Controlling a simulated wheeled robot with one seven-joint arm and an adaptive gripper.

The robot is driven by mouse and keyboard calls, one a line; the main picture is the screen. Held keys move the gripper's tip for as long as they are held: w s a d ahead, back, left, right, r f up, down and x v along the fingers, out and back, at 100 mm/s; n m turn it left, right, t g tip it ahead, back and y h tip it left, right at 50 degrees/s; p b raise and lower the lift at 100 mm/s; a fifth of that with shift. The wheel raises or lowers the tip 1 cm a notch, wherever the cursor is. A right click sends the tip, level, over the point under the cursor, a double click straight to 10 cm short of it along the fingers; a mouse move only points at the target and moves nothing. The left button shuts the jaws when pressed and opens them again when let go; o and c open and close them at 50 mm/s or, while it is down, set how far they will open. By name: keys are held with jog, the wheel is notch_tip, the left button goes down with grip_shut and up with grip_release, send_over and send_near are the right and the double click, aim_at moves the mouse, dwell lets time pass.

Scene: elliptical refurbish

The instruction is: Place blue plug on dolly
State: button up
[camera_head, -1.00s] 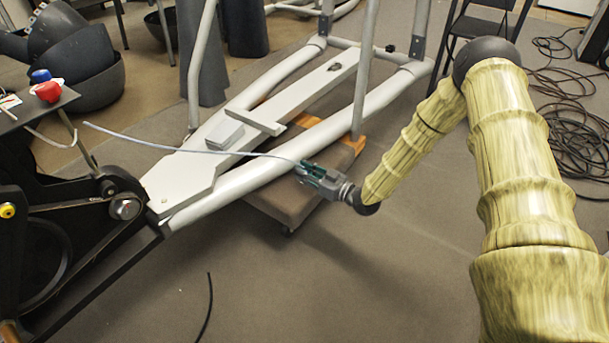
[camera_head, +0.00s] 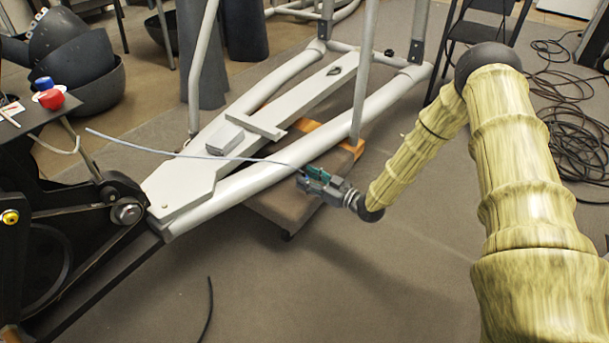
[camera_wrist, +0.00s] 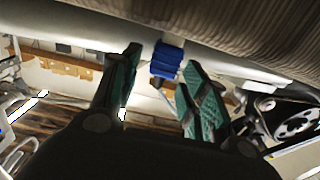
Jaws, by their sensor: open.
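The blue plug (camera_wrist: 167,60) shows in the wrist view between and just beyond my fingertips, at the edge of a brown ribbed surface. It looks apart from both fingers. In the head view I cannot make it out at my gripper (camera_head: 312,181). A thin pale cable (camera_head: 200,155) runs from the left to my gripper there. The dolly (camera_head: 275,205), brown-topped with orange wooden ends, sits under the grey tube frame. My gripper is over its right edge. Its green-padded fingers are open in the wrist view (camera_wrist: 163,70).
The grey tube frame (camera_head: 230,192) of the elliptical crosses above the dolly. A black flywheel part (camera_head: 60,240) stands at left, with red (camera_head: 50,98) and blue (camera_head: 43,83) items on its shelf. Black cables (camera_head: 575,130) lie at right. Floor in front is mostly clear.

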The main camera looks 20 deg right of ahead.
jog(key=p+v, duration=0.5)
jog(key=v, duration=0.5)
jog(key=s+a+f+m+g+h, duration=0.2)
jog(key=s+a+f+m+h, duration=0.1)
jog(key=s+a+f, duration=0.25)
jog(key=s+a+f+m+g+h, duration=0.1)
jog(key=s+f+g, duration=0.1)
jog(key=s, duration=0.4)
jog(key=s+a+f+m+g+h, duration=0.1)
jog(key=s+a+f+g+h, duration=0.1)
jog(key=s, duration=0.5)
jog(key=s+a+f+m+g+h, duration=0.1)
jog(key=s+f+g+h, duration=0.1)
jog(key=s+f, duration=0.3)
jog(key=shift+s+a+g, duration=0.2)
jog(key=shift+s+g, duration=0.25)
jog(key=shift+s, duration=0.1)
jog(key=shift+s+a+g, duration=0.2)
jog(key=shift+s+g, duration=0.25)
jog(key=shift+s, duration=0.15)
jog(key=s+d+r+m+g+h, duration=0.2)
jog(key=s+g+h, duration=0.1)
jog(key=s, duration=1.1)
jog(key=shift+s+d+g, duration=0.25)
jog(key=shift+s+g, duration=0.1)
jog(key=shift+g, duration=0.35)
